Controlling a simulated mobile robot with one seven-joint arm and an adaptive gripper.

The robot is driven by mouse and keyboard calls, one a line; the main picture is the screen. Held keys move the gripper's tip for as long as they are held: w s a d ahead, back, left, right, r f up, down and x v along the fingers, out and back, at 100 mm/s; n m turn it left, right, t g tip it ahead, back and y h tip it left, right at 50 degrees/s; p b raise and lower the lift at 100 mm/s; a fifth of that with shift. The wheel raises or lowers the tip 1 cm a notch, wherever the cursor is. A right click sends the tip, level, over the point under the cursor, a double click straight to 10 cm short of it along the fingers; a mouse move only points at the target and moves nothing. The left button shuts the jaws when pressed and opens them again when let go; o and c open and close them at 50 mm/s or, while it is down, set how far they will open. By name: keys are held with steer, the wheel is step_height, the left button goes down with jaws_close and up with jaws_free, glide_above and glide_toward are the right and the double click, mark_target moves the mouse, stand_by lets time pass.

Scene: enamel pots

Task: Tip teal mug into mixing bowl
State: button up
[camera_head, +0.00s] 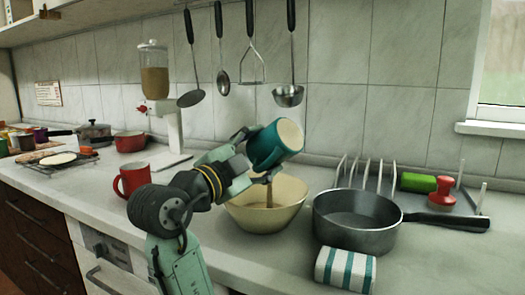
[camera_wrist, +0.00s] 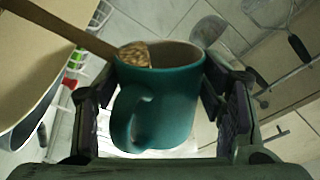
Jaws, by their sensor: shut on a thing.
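The teal mug (camera_head: 265,147) is held strongly tilted above the mixing bowl, its pale round end turned up and right in the head view. My gripper (camera_head: 243,163) is shut on the mug from the left. In the wrist view the mug (camera_wrist: 158,105) sits between both fingers (camera_wrist: 155,115), its handle towards the camera. Grainy tan contents (camera_wrist: 135,54) show at its mouth. A brown strand (camera_wrist: 72,33) runs from there towards the upper left. In the head view it drops into the cream mixing bowl (camera_head: 290,205); it looks like a pour. The bowl's contents are mostly hidden.
A grey pan (camera_head: 345,235) stands close right of the bowl, with a striped cloth (camera_head: 345,270) in front. A red mug (camera_head: 132,178) stands left of my arm. Behind the pan is a rack (camera_head: 375,175). Utensils (camera_head: 290,95) hang on the wall above.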

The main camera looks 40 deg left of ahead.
stand_by(0.3)
steer(key=shift+m+b, duration=0.75)
steer(key=shift+m, duration=0.05)
steer(key=shift+r+m+h+b, duration=0.15)
steer(key=shift+m+b, duration=0.15)
steer(key=shift+m, duration=0.3)
steer(key=shift+r+m+h+b, duration=0.15)
steer(key=shift+m+b, duration=0.15)
steer(key=shift+m, duration=0.3)
steer(key=shift+r+m, duration=0.3)
steer(key=shift+m, duration=0.6)
